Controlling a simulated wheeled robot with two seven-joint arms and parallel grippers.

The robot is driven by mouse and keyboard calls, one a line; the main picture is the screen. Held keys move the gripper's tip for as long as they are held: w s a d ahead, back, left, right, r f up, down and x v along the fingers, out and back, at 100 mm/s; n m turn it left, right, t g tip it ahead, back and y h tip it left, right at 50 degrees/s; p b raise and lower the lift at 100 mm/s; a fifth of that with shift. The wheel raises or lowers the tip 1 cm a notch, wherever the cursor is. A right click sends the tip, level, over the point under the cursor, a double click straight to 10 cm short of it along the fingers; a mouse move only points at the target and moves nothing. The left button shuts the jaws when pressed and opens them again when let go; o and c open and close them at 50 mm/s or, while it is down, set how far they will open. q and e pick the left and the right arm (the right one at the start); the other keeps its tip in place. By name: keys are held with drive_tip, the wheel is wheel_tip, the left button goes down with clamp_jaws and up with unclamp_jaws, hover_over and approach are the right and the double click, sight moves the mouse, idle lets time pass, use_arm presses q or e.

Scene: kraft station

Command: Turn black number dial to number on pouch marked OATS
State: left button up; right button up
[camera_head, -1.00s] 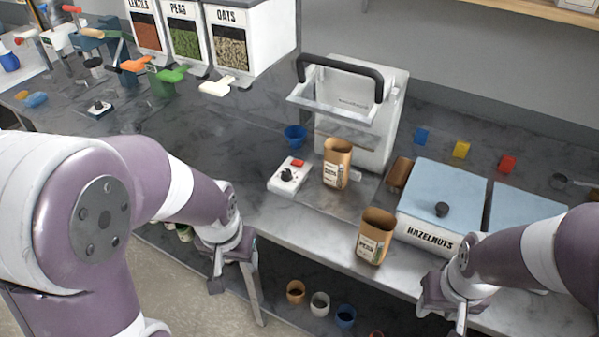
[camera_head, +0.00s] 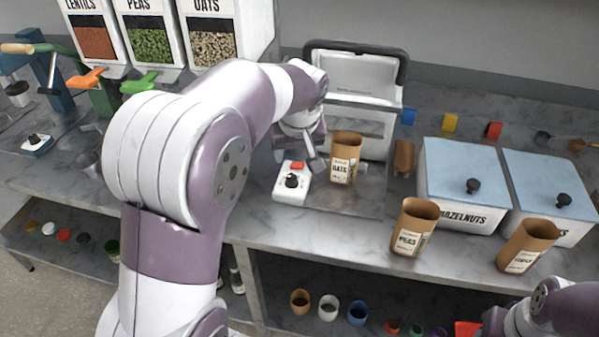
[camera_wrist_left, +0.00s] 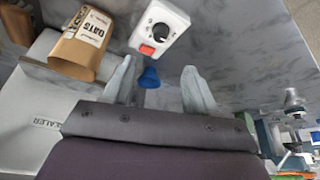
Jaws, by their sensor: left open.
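The black number dial (camera_head: 292,181) sits on a small white box (camera_head: 283,196) with a red button, on the counter. In the left wrist view the dial (camera_wrist_left: 162,30) is beyond the fingertips, on its box. The brown pouch marked OATS (camera_head: 345,160) stands upright just right of the box; it also shows in the left wrist view (camera_wrist_left: 83,47). Its number is too small to read. My left gripper (camera_head: 303,157) is open and empty behind and above the dial, apart from it. My right gripper (camera_head: 492,322) is at the lower right, its fingers unclear.
The white sealer machine (camera_head: 365,125) stands behind the OATS pouch. Pouches marked PEAS (camera_head: 413,228) and another (camera_head: 527,246) stand near the front edge. The HAZELNUTS bin (camera_head: 450,200) is to the right. A blue cup (camera_wrist_left: 149,78) shows between the left fingers in the wrist view.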

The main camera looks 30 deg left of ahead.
sight(292, 177)
use_arm(q)
drive_tip(key=x, duration=1.2)
drive_tip(key=shift+f, duration=0.35)
drive_tip(key=c, duration=1)
